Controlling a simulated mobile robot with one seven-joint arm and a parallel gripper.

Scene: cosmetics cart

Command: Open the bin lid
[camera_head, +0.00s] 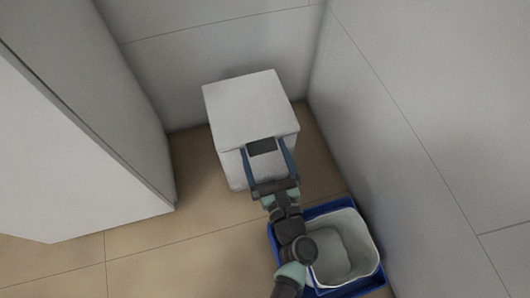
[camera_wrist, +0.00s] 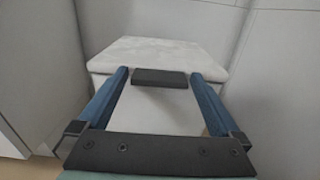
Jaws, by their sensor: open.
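The white bin (camera_head: 234,166) stands on the floor in the corner. Its lid (camera_head: 249,104) lies flat and looks closed. A dark tab (camera_head: 261,147) sits at the front edge of the lid. My gripper (camera_head: 263,144) is at the front of the bin, its two blue fingers apart with the tab between them. In the wrist view, the lid (camera_wrist: 160,60) lies ahead, and the tab (camera_wrist: 160,77) sits between the fingertips of my gripper (camera_wrist: 160,75), with a gap on each side. I cannot tell whether either fingertip touches the lid.
A blue container (camera_head: 317,212) with a white liner (camera_head: 366,236) stands on the floor beside my arm, near the right wall. A white cabinet (camera_head: 75,120) stands at the left. Grey walls close in behind and right of the bin. Tiled floor (camera_head: 180,240) is clear at the front left.

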